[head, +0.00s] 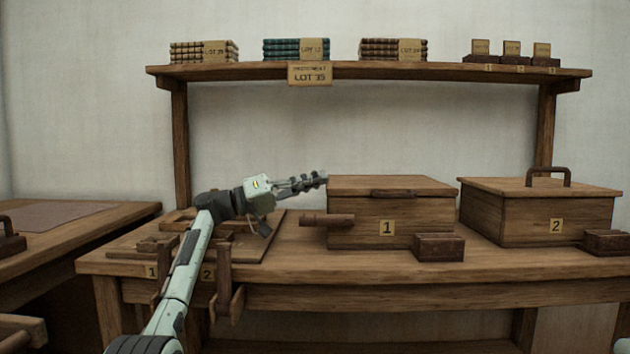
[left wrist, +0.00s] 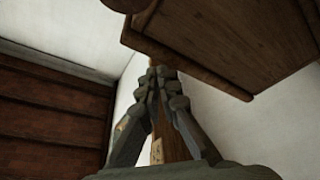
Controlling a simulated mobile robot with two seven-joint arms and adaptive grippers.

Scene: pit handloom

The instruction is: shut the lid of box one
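Box one (head: 355,212) is a wooden box with a "1" label on its front, standing on the bench. Its lid (head: 390,183) looks flat across the top; I cannot tell whether a thin gap is left. A dark strip lies at the lid's front edge, and a round wooden peg (head: 327,220) sticks out at the box's left. My left gripper (head: 318,180) is beside the lid's left end, at about lid height; contact cannot be told. In the left wrist view its fingers (left wrist: 158,76) meet at the tips with nothing between them.
Box two (head: 485,217), with a handle on its lid, stands to the right. A small dark block (head: 438,247) sits before box one. A wooden board with fittings (head: 270,248) lies at the left. A shelf (head: 420,70) with books runs above.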

